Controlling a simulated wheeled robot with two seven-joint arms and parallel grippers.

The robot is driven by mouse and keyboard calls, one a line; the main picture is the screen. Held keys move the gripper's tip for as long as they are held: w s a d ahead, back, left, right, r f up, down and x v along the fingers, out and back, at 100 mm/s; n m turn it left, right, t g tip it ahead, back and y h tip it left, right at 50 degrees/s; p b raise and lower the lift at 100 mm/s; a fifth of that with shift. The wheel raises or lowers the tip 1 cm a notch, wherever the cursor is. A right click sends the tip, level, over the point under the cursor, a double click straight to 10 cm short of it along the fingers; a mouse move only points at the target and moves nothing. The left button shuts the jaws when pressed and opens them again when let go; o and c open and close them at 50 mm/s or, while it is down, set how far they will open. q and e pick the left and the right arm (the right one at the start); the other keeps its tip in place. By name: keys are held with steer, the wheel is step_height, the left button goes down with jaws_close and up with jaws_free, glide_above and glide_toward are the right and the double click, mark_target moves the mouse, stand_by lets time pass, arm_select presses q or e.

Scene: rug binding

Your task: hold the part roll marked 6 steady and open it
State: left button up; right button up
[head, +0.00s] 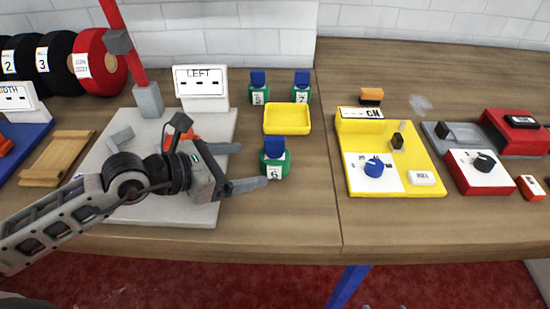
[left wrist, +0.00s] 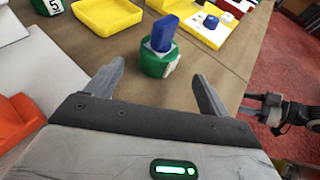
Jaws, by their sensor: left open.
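The part roll marked 6 (head: 274,166) is a short green cylinder with a white label and an upright blue block (head: 274,146) on top. It stands on the wooden table, in front of the yellow tray. My left gripper (head: 250,166) is open, its fingers pointing right toward the roll. In the left wrist view the green roll (left wrist: 158,64) with its blue block (left wrist: 163,34) stands ahead of the open, empty left gripper (left wrist: 159,72), roughly centred between the fingertips. In that view my right gripper (left wrist: 272,108) shows partly at the right, over the floor; its jaws are unclear.
Two similar green rolls, marked 5 (head: 259,88) and 7 (head: 301,88), stand behind the yellow tray (head: 287,118). A grey plate (head: 205,210) lies under my left arm. A yellow fixture (head: 430,160) stands to the right. Bare table lies right and front of roll 6.

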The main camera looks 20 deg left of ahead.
mark_target(262, 162)
arm_select(q)
steer(key=x, duration=0.5)
steer(key=shift+p+x, duration=0.65)
steer(key=shift+x, duration=1.95)
steer(key=shift+w+a, duration=0.1)
steer(key=c, duration=1.1)
